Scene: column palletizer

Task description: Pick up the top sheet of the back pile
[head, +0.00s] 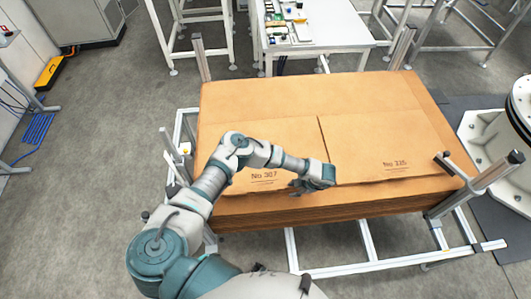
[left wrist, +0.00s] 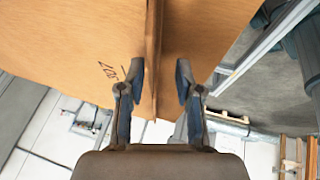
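Brown cardboard sheets lie in a wide stack on a metal frame. The back part (head: 290,95) is a broad, flat, unmarked surface on the far side. In front of it lie a left sheet marked "No 307" (head: 262,160) and a right sheet with a similar number (head: 385,140), with a dark seam between them. My left gripper (head: 318,183) is over the front edge of the stack near that seam. In the left wrist view, its two fingers (left wrist: 160,75) stand apart, open, with a thin brown cardboard edge (left wrist: 153,60) between them. My right gripper is not in view.
Upright metal posts stand at the frame's corners, one at the right (head: 490,175). A white table with small parts (head: 315,30) stands behind the stack. A white round machine (head: 505,140) is at the right.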

